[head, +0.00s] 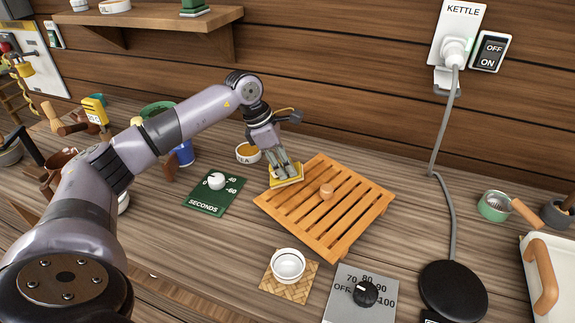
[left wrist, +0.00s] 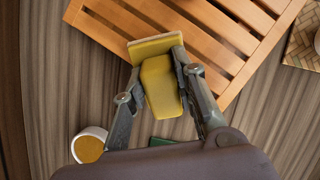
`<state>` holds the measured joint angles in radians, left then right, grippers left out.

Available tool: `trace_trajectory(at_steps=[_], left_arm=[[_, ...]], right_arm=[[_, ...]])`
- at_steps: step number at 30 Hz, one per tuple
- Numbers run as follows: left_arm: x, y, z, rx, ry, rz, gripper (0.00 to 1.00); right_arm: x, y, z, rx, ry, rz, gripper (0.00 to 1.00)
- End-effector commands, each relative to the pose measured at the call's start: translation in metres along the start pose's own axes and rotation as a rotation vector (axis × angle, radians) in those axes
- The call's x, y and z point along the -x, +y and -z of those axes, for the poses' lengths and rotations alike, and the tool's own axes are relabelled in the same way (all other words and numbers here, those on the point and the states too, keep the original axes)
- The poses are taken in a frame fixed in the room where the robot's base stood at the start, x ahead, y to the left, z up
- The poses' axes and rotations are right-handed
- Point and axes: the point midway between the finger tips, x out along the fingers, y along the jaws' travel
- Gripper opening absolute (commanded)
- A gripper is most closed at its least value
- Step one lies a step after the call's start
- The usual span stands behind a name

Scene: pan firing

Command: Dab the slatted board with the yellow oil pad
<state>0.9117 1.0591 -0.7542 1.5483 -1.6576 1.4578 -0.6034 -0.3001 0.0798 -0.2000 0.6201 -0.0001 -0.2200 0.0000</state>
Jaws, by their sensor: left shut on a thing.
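My left gripper (head: 283,166) is shut on the yellow oil pad (head: 287,180) at the board's back left corner. In the left wrist view the pad's yellow grip (left wrist: 160,85) sits between the fingers, and its flat base (left wrist: 155,47) overlaps the edge of the slatted board (left wrist: 208,40). I cannot tell whether the base touches the slats. My right gripper is not in view.
A cup of yellow-orange contents (head: 248,153) stands behind the board. A green seconds dial (head: 213,192) is left. A white bowl (head: 288,265) on a woven mat (head: 303,291) and a grey temperature dial (head: 345,312) are in front. A black kettle base (head: 453,290) is right.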

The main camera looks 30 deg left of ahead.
Motion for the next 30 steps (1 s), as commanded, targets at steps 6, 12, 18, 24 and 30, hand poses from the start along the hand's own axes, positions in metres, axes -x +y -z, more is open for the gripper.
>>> trace_trajectory(at_steps=[6,12,18,24,30], left_arm=[[0.004,0.005,0.004,0.000,-0.002,-0.001,0.00],[0.004,0.005,0.004,0.000,-0.002,-0.001,0.00],[0.002,0.003,0.002,-0.001,-0.002,-0.001,0.00],[-0.002,-0.004,-0.004,-0.002,-0.002,-0.001,0.00],[-0.004,-0.008,-0.007,-0.001,-0.002,-0.001,0.00]], right_arm=[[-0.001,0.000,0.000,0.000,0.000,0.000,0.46],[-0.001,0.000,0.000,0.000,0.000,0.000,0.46],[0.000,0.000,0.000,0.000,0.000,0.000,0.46],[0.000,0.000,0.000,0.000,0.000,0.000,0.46],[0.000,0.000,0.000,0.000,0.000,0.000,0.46]])
